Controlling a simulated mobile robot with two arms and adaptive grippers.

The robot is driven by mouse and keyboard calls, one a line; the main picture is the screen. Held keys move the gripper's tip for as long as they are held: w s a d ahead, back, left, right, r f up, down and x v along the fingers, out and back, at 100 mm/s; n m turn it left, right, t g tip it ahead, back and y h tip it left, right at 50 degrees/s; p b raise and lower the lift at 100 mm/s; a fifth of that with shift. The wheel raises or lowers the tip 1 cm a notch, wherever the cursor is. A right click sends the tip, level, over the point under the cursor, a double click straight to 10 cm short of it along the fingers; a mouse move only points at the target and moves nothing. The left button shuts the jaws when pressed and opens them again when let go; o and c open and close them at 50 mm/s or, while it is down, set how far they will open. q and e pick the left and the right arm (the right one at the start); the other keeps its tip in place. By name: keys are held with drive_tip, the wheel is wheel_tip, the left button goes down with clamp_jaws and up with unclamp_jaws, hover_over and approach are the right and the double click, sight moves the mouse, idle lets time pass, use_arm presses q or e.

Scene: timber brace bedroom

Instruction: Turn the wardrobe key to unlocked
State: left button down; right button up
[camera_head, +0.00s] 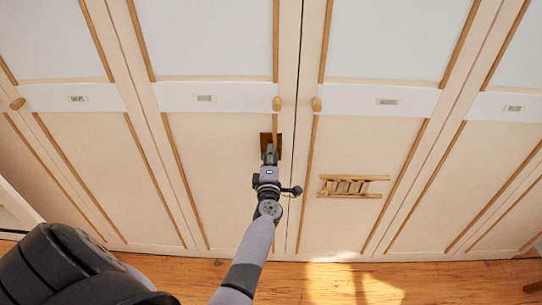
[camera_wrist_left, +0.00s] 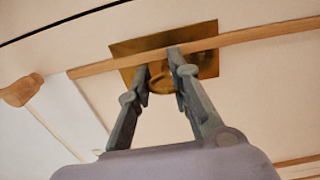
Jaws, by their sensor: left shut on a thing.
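The wardrobe (camera_head: 215,150) fills the head view with pale panelled doors and wooden trim. A brown lock plate (camera_head: 279,146) sits on a middle door, below a round wooden knob; it shows as a brass plate (camera_wrist_left: 205,64) in the left wrist view. My left gripper (camera_head: 270,152) reaches up to this plate. In the left wrist view its fingers (camera_wrist_left: 164,72) are closed on the brass key (camera_wrist_left: 165,84) in front of the plate. The fingers hide much of the key, and I cannot tell its exact angle. My right gripper is not in view.
Wooden knobs (camera_head: 277,104) and (camera_head: 316,104) flank the gap between the middle doors. A small ladder-like wooden piece (camera_head: 350,186) shows at the right door. The wooden floor (camera_head: 400,280) is clear in front. A pale edge (camera_head: 15,205) stands at far left.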

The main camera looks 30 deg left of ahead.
use_arm(q)
drive_tip(key=shift+s+f, duration=0.2)
drive_tip(key=shift+f, duration=0.5)
drive_tip(key=c, duration=1.8)
unclamp_jaws()
drive_tip(key=o, duration=0.3)
drive_tip(key=shift+w, duration=0.15)
drive_tip(key=o, duration=0.3)
drive_tip(key=shift+a, duration=0.1)
drive_tip(key=shift+o, duration=0.4)
drive_tip(key=shift+r, duration=0.2)
drive_tip(key=shift+w, duration=0.1)
